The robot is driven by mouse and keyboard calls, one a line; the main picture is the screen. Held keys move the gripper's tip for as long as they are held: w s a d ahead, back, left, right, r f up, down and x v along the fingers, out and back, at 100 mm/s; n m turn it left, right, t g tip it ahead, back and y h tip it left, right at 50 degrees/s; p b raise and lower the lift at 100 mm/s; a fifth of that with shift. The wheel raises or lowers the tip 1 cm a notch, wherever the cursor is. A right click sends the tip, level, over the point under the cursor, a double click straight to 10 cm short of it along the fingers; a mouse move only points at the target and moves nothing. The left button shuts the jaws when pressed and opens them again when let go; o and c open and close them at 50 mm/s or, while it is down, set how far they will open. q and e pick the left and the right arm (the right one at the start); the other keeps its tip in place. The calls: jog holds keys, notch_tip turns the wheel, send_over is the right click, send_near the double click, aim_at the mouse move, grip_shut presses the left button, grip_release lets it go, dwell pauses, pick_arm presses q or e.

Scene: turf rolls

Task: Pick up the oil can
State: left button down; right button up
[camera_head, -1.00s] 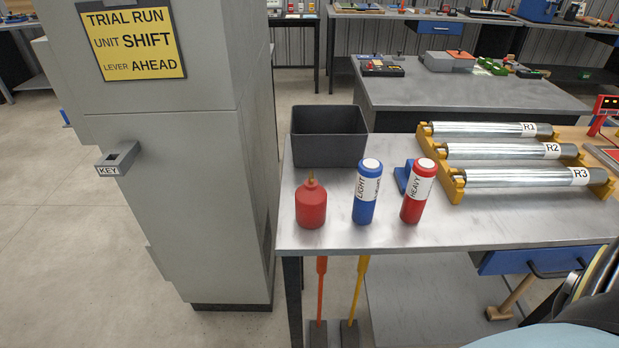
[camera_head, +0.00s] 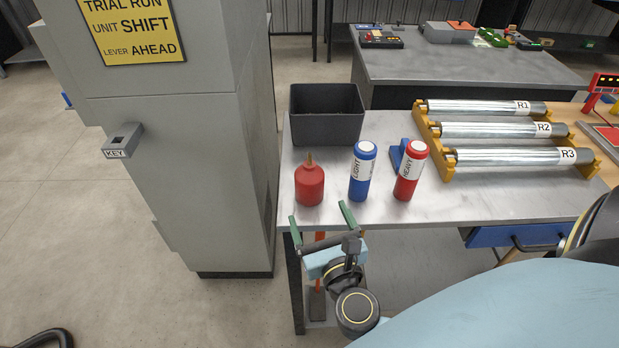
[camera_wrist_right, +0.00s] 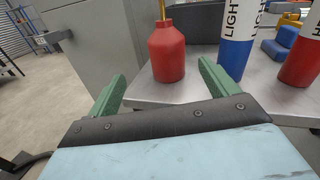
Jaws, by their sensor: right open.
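The oil can, a squat red can with a thin brass-coloured spout (camera_head: 309,187), stands upright near the front left corner of the metal table. It also shows in the right wrist view (camera_wrist_right: 168,55), between and beyond my fingertips. My right gripper (camera_head: 319,214) is at the table's front edge, just in front of the can. Its two green fingers are spread open and empty, pointing toward the can, and do not appear to touch it. My left gripper does not show.
A blue LIGHT bottle (camera_head: 361,172) and a red HEAVY bottle (camera_head: 409,172) stand right of the can. A dark open bin (camera_head: 327,128) is behind it. A grey cabinet (camera_head: 190,160) rises at the left. Rollers on a yellow rack (camera_head: 490,130) lie right.

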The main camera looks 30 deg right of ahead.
aim_at(314, 187)
jog(key=shift+m+h, duration=0.4)
jog(key=shift+m, duration=0.4)
jog(key=x, duration=0.2)
jog(key=p+x, duration=0.1)
jog(key=x, duration=0.4)
jog(key=shift+d+r+p, duration=0.3)
jog(key=shift+d+p, duration=0.1)
jog(key=shift+d, duration=0.05)
jog(key=shift+f+p+x, duration=0.1)
jog(key=shift+p+x, duration=0.1)
jog(key=shift+x, duration=1.35)
jog(key=shift+f+p+x, duration=0.15)
jog(key=shift+x, duration=1.4)
jog(key=c, duration=1.3)
